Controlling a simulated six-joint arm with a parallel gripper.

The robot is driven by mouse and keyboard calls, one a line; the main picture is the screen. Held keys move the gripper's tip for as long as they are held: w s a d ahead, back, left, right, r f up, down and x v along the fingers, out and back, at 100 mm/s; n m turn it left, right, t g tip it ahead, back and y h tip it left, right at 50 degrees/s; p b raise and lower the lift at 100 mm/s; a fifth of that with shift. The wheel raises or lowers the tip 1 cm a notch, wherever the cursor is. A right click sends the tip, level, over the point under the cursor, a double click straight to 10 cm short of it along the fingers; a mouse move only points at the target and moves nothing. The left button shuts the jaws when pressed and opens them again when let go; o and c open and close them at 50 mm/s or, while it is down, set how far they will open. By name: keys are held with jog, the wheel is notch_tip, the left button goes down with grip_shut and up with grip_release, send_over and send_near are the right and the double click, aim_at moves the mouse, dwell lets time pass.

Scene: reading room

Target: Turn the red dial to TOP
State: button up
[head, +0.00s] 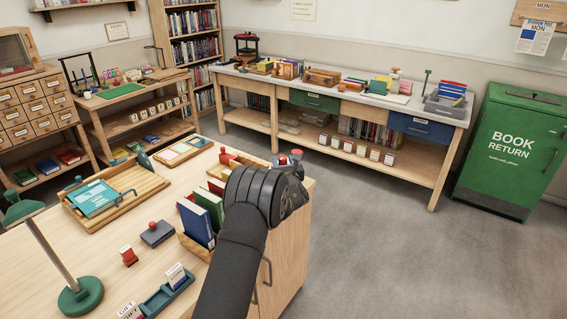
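My arm reaches up from the bottom middle of the head view over the near wooden cabinet. Its dark wrist covers part of the cabinet's far right corner, and my gripper's fingers do not show. A small round red piece (297,153) shows just past the wrist. It may be the red dial, but it is too small and covered to be sure. Another small red piece (224,155) stands to the left of the wrist. No TOP marking or pointer can be read. I cannot tell whether my gripper touches anything.
Upright books (197,222) stand close left of my arm. A wooden tray (150,184), a green lamp (80,296), a stamp pad (157,233) and a blue holder (168,298) share the cabinet top. A long workbench (400,101) and green book-return bin (508,150) stand beyond open floor.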

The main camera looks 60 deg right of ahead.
jog(key=c, duration=0.7)
jog(key=shift+g, duration=0.3)
jog(key=shift+w+a+r+m+g+h, duration=0.15)
jog(key=shift+m+g+h, duration=0.25)
jog(key=shift+m+h, duration=0.2)
jog(key=shift+m+g+h, duration=0.7)
jog(key=shift+g, duration=0.2)
jog(key=shift+m+g, duration=0.3)
jog(key=shift+g, duration=0.1)
jog(key=o, duration=1)
jog(key=shift+c, duration=0.2)
